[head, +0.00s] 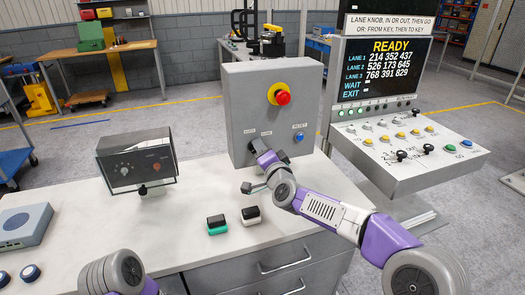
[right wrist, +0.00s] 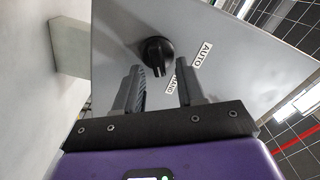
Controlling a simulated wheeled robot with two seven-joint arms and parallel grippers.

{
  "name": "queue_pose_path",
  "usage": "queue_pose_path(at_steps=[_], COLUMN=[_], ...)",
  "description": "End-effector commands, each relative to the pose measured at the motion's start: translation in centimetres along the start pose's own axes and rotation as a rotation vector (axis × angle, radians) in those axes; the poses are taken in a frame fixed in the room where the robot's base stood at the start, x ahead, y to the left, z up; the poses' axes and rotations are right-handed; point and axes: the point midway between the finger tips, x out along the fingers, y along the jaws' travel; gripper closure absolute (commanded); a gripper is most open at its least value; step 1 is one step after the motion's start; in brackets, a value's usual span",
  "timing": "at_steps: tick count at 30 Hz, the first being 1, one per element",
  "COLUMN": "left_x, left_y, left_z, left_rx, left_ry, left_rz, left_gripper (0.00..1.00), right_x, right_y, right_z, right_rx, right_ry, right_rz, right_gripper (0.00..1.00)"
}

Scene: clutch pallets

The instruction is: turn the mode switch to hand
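The mode switch (right wrist: 157,50) is a round black knob with a raised grip on the front of the grey control box (head: 240,90). In the right wrist view, the AUTO label (right wrist: 202,56) is right of it and a second label, read as HAND (right wrist: 176,82), is partly hidden by a finger. My right gripper (right wrist: 160,72) is open, its two fingers apart just short of the knob, with nothing between them. In the head view my right gripper (head: 261,150) is at the lower front of the box and hides most of the switch. My left gripper is out of view.
The box also bears a red stop button (head: 283,98) on yellow and a blue reset button (head: 299,137). A sloped lane panel (head: 410,145) stands to the right.

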Motion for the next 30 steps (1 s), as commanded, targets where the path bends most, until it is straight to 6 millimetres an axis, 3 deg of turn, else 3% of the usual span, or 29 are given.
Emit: queue_pose_path(at_steps=[7,19,30], left_x=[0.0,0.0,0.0], left_y=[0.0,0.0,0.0], left_z=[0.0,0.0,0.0], left_rx=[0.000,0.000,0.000], left_ry=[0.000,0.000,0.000], left_rz=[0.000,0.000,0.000], left_gripper=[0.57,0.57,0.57], right_x=[-1.2,-6.7,-7.6], right_y=[0.0,-0.1,0.0], right_z=[-0.1,-0.1,0.0], right_rx=[-0.002,-0.001,0.000], right_ry=[0.000,0.001,0.000], right_rz=[0.001,0.000,0.000], right_gripper=[0.61,0.61,0.61])
